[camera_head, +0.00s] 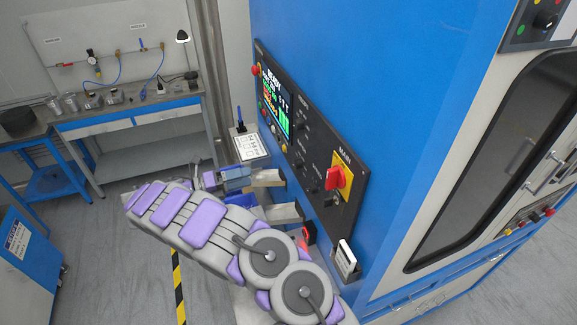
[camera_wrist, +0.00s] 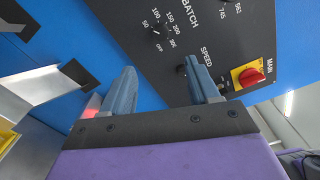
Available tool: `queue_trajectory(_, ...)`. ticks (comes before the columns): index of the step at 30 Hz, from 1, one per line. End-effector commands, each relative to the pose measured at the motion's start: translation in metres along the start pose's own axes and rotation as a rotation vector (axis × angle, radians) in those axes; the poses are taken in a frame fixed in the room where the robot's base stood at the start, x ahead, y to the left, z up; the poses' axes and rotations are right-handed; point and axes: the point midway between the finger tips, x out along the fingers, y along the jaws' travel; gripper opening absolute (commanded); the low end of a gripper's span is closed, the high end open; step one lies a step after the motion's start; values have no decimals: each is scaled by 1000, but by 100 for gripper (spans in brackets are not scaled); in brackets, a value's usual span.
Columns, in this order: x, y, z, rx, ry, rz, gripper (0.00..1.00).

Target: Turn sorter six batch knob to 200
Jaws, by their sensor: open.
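The black sorter panel shows in the head view (camera_head: 352,208) and in the wrist view (camera_wrist: 215,45). The black batch knob (camera_wrist: 160,32) sits under the BATCH label, ringed by numbers including 50, 100, 150 and 200 and the word OFF. I cannot tell which mark it points to. My gripper (camera_wrist: 163,88) is open and empty, its two blue-grey fingers spread near the lower part of the panel. The batch knob appears beyond the fingertips, with no contact visible. In the head view my gripper (camera_head: 277,196) is beside the panel's lower left edge.
The red main switch (camera_head: 336,178) on its yellow plate is to the right on the panel. A lit screen (camera_head: 274,100) is at its left. A speed knob (camera_wrist: 182,70) lies close to the right finger. A workbench (camera_head: 130,115) stands at the back left.

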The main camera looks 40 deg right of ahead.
Motion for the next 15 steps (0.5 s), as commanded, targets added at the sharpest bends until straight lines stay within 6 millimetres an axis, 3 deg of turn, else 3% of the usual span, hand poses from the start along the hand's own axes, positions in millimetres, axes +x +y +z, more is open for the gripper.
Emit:
queue_trajectory(10,40,-2,-1,-2,3,-6,60)
queue_trajectory(15,75,-3,-1,0,3,-6,60)
